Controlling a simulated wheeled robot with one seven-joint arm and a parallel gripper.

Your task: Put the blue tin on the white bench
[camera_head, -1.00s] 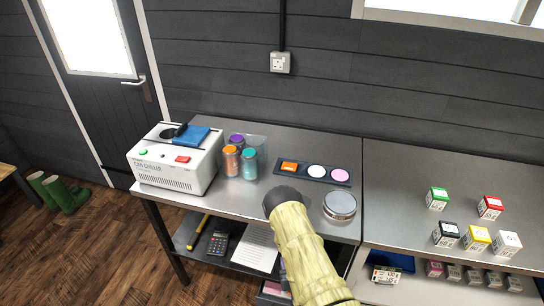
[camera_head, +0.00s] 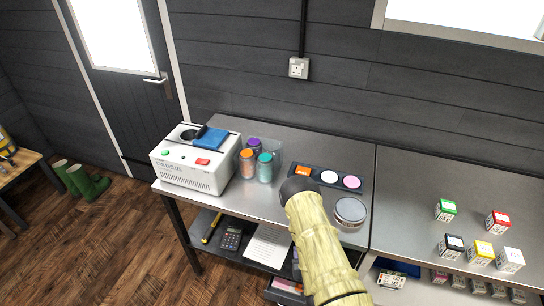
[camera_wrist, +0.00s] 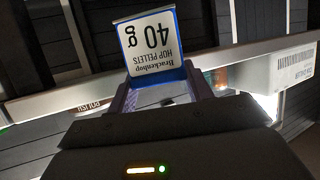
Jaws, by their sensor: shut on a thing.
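In the wrist view the blue tin (camera_wrist: 183,48) shows a white label reading "Brackenhop Hop Pellets 40 g", upside down in the picture. My gripper (camera_wrist: 160,86) is shut on it, with a purple finger at either side. In the head view my arm in its pale yellow sleeve reaches over the front of a steel-topped bench (camera_head: 225,208). It hides my gripper and the tin there.
A white chiller (camera_head: 187,178) with a blue piece (camera_head: 211,138) on top, several lidded jars (camera_head: 265,167), a dark strip of discs (camera_head: 311,174) and a round tin (camera_head: 350,211) crowd this bench. Small boxes (camera_head: 481,252) stand on the right-hand bench. A wooden table (camera_head: 22,166) is at far left.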

